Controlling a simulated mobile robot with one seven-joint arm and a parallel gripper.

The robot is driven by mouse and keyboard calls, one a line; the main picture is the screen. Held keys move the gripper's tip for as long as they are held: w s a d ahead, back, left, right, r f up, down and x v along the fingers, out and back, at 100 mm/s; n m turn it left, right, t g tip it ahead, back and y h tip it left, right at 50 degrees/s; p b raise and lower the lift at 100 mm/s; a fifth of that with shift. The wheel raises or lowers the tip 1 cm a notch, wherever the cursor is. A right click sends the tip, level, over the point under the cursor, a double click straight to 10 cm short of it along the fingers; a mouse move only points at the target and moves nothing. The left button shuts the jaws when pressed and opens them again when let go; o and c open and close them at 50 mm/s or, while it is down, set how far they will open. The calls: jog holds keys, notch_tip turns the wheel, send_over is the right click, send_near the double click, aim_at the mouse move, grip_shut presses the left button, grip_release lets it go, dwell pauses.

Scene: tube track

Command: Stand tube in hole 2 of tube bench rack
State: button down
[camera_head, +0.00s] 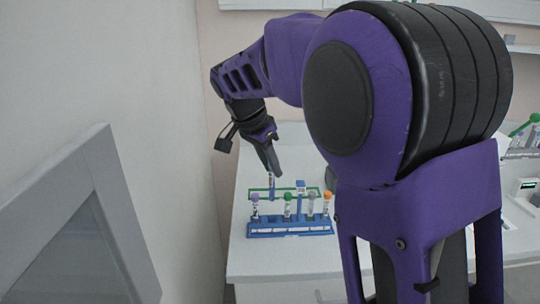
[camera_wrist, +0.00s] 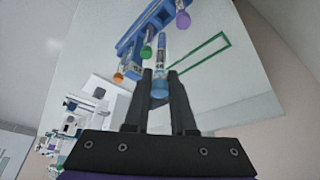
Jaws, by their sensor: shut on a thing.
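The blue tube bench rack (camera_head: 290,230) stands on the white bench, holding several upright tubes with purple, green, grey and orange caps. My gripper (camera_head: 272,172) is above and behind the rack in the head view, pointing down. It is shut on a tube (camera_head: 271,187), which also shows between the fingers in the wrist view (camera_wrist: 160,72). The held tube looks roughly upright and lines up with the space between the purple-capped tube (camera_head: 255,203) and the green-capped tube (camera_head: 287,203). I cannot tell whether its lower end is in a hole. The rack also shows in the wrist view (camera_wrist: 130,40).
A green rectangular outline (camera_head: 262,190) lies on the bench behind the rack. A small blue and white piece (camera_head: 300,187) stands by it. Another rack with a green-topped item (camera_head: 525,128) is at the far right. Bare bench (camera_head: 285,258) lies in front of the rack.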

aim_at(270, 201)
jog(key=shift+w+f, duration=0.15)
jog(key=shift+f, duration=0.05)
jog(key=shift+f+b, duration=0.45)
jog(key=shift+b, duration=0.1)
jog(key=shift+f+b, duration=1.3)
jog(key=shift+f, duration=0.5)
jog(key=shift+f+b, duration=0.5)
jog(key=shift+f, duration=0.05)
jog(key=shift+f, duration=0.35)
jog(key=shift+f, duration=0.2)
jog(key=shift+f, duration=0.35)
jog(key=shift+f, duration=0.1)
